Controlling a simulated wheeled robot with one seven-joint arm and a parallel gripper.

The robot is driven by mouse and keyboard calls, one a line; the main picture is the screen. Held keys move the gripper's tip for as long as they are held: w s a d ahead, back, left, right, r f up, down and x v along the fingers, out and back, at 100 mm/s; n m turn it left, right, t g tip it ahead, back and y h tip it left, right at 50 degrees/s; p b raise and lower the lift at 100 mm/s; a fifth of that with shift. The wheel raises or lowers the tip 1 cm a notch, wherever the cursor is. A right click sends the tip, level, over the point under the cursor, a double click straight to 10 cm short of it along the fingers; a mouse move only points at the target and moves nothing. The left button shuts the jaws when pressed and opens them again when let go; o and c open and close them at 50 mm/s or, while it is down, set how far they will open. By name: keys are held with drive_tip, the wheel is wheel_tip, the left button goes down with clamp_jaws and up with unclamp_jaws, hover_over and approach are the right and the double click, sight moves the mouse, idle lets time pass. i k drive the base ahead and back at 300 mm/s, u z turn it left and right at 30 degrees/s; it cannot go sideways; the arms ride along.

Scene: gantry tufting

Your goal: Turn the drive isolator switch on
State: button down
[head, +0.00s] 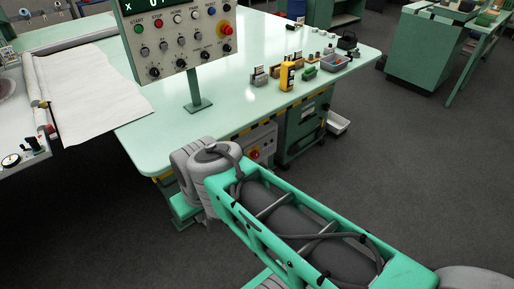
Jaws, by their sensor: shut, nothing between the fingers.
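A grey box (263,141) sits under the front edge of the green table, just right of my arm's joint. It carries a red round control (254,154), which looks like the isolator switch. Its on or off position is too small to tell, and my arm covers the lower left of the box. My arm reaches from the lower right to the table's front edge. My gripper does not show; it is hidden behind the arm or below the table edge.
The green table (150,140) carries an upright control panel (182,45) with knobs and a red stop button. A yellow device (287,76), small blocks and a grey bin (334,63) stand at its right. White cloth (90,95) lies left.

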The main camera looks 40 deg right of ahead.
sight(255, 155)
drive_tip(key=z, duration=2.45)
drive_tip(key=i, duration=1.95)
drive_tip(key=u, duration=3.65)
